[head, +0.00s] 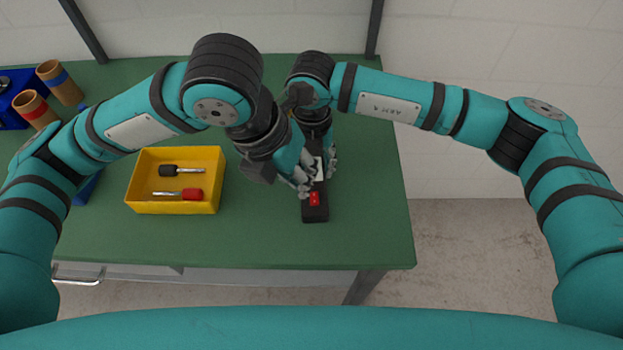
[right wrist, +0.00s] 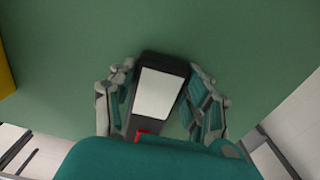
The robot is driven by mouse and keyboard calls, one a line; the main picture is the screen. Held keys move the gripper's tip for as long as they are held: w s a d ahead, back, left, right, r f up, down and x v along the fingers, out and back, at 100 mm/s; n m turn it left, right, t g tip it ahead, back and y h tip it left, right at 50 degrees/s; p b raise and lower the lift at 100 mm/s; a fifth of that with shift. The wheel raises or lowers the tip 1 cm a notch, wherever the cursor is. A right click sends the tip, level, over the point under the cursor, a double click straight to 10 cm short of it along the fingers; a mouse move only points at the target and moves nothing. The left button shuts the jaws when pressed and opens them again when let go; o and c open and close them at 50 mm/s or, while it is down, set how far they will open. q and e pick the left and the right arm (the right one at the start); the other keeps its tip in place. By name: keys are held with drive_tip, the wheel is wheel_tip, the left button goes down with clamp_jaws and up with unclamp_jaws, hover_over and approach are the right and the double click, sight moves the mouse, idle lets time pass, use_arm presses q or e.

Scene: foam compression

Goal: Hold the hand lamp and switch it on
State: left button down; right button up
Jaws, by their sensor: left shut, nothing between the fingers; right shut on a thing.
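The hand lamp (head: 315,212) is a black bar with a white panel and a red switch (head: 314,199), above the green table at its right part. My right gripper (head: 322,168) is shut on it; the right wrist view shows its fingers on both sides of the lamp (right wrist: 157,62). The white panel (right wrist: 157,93) looks pale; I cannot tell whether it is lit. My left gripper (head: 303,186) is shut and empty, its tips close beside the lamp, just above the red switch in the picture. I cannot tell whether they touch. A teal arm part hides the lamp's lower end in the right wrist view.
A yellow bin (head: 138,207) with a black-handled screwdriver (head: 178,170) and a red-handled screwdriver (head: 185,194) stands left of the lamp. Two cardboard tubes (head: 60,82) (head: 34,108) stand at the far left. The table (head: 375,215) is clear right of the lamp.

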use_arm(q)
drive_tip(key=w+a+r+n+h, duration=0.1)
drive_tip(key=a+n+h, duration=0.1)
drive_tip(key=n, duration=0.9)
drive_tip(key=w+a+r+n+g+h, duration=0.1)
drive_tip(key=a+r+n+h, duration=0.1)
drive_tip(key=n, duration=1)
drive_tip(key=shift+w+a+r+g+h, duration=0.25)
drive_tip(key=shift+a+h, duration=0.4)
drive_tip(key=shift+h, duration=0.35)
drive_tip(key=shift+d+f, duration=0.1)
hover_over(311, 203)
drive_tip(key=f, duration=0.7)
drive_tip(key=shift+w+d, duration=0.1)
drive_tip(key=shift+w, duration=0.1)
wheel_tip(311, 203, down, 3)
drive_tip(key=shift+s+r, duration=0.15)
drive_tip(key=shift+f, duration=0.65)
